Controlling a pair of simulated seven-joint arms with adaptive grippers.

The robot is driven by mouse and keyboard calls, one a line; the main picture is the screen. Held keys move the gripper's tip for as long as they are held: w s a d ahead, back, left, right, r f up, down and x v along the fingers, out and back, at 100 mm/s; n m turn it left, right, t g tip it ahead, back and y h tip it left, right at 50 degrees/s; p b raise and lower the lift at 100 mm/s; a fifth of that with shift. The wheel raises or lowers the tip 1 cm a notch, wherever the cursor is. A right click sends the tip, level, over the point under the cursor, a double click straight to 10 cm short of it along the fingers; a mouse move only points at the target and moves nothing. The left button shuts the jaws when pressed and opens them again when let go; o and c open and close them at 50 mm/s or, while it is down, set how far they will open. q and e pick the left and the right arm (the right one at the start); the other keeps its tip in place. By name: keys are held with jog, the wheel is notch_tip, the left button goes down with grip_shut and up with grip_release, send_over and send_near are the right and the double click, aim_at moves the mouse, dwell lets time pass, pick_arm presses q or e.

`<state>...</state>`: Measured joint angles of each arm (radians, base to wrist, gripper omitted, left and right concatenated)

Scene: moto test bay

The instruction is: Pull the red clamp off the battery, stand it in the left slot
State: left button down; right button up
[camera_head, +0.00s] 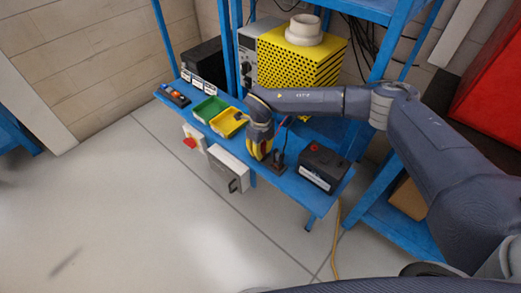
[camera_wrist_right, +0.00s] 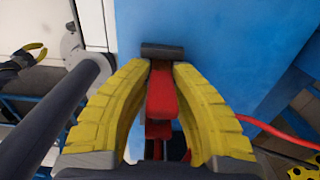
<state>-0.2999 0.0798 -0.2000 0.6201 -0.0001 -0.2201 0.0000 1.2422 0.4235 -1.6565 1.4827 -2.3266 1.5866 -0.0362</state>
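The battery (camera_head: 320,168) is a dark box with a pale front label and a red terminal on top, at the right end of the blue bench in the head view. My right gripper (camera_head: 259,152) is left of the battery, low over the bench, beside a small black stand (camera_head: 275,167). In the right wrist view the red clamp (camera_wrist_right: 162,95) lies between its yellow fingers, which close on it near the tips. A dark block (camera_wrist_right: 162,50) is just beyond the tips. The slots are hidden. My left gripper (camera_wrist_right: 32,56) shows small at the wrist view's left, its yellow fingers apart.
The bench holds a green tray (camera_head: 208,108) and a yellow tray (camera_head: 229,122) left of my right gripper. A yellow perforated box (camera_head: 300,58) stands behind my right arm. A red cable (camera_wrist_right: 275,132) runs right in the wrist view. The floor (camera_head: 130,215) is clear.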

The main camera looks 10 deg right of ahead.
jog(key=o, duration=0.4)
jog(key=shift+r, duration=6.05)
